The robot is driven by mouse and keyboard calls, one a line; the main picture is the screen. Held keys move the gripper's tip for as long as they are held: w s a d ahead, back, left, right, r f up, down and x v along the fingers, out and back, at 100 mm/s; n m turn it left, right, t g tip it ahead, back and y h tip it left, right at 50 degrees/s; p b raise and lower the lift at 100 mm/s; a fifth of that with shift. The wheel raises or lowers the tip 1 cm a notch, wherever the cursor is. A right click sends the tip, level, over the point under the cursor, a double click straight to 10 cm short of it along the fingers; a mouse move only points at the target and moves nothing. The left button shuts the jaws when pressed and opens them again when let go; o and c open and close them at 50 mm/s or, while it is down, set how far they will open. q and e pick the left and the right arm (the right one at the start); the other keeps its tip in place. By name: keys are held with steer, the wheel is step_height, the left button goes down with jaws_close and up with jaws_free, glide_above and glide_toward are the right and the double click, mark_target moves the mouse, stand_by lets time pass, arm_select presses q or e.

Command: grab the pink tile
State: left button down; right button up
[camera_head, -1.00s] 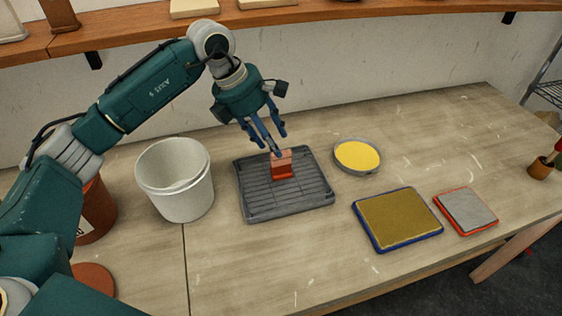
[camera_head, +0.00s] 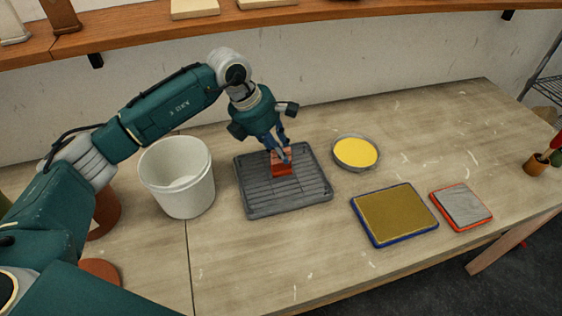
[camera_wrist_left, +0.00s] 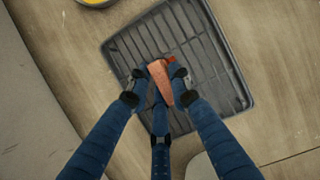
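The pink tile (camera_head: 281,157) stands on edge on the grey ribbed tray (camera_head: 257,207), with an orange-red part at its base. My left gripper (camera_head: 281,153) is lowered over it from above. In the left wrist view the tile (camera_wrist_left: 161,79) sits between the blue fingertips, which press in close on both sides, so the gripper looks shut on it. The third finger's tip is partly hidden. The tile appears still down at the tray. My right gripper is in no view.
A white bucket (camera_head: 178,192) stands left of the tray. A shallow bowl of yellow (camera_head: 356,152) is to the right. A blue-edged mustard pad (camera_head: 394,213) and a red-edged grey pad (camera_head: 461,206) lie front right. A shelf (camera_head: 300,17) runs above. The back right of the table is clear.

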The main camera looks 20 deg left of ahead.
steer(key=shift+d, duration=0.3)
arm_select(q)
steer(key=shift+r, duration=0.1)
